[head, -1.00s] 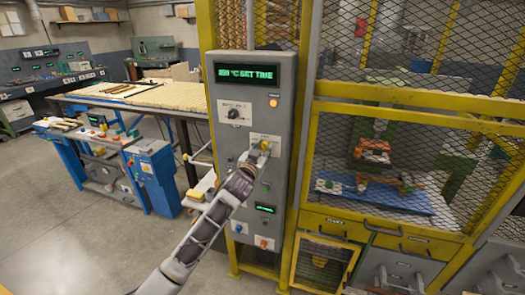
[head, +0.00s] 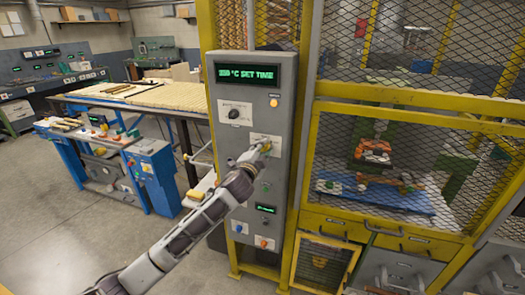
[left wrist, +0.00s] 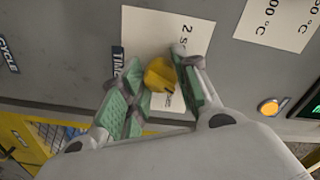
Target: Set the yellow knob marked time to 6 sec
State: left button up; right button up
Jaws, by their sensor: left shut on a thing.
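The yellow knob (left wrist: 160,75) sits on a white dial plate (left wrist: 185,30) marked "2 s" beside a "TIME" label, on the grey control panel (head: 287,110). My left gripper (left wrist: 155,92) has its green-padded fingers on either side of the knob and is shut on it. In the head view the left gripper (head: 252,156) reaches the plate from below, hiding most of the knob. The panel's display (head: 246,73) reads "°C SET TIME", with a blurred number before it. The knob's exact pointer setting cannot be read. My right gripper is not in view.
Above the time plate is a black knob (head: 233,114) on its own plate, with an orange lamp (head: 273,102) to the right. A yellow mesh cage (head: 400,100) stands right.

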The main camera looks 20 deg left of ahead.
pick_arm(q)
jog(key=m, duration=0.6)
jog(key=shift+m, duration=0.4)
jog(key=o, duration=1)
jog(key=shift+s+a, duration=0.2)
jog(key=shift+s, duration=5.8)
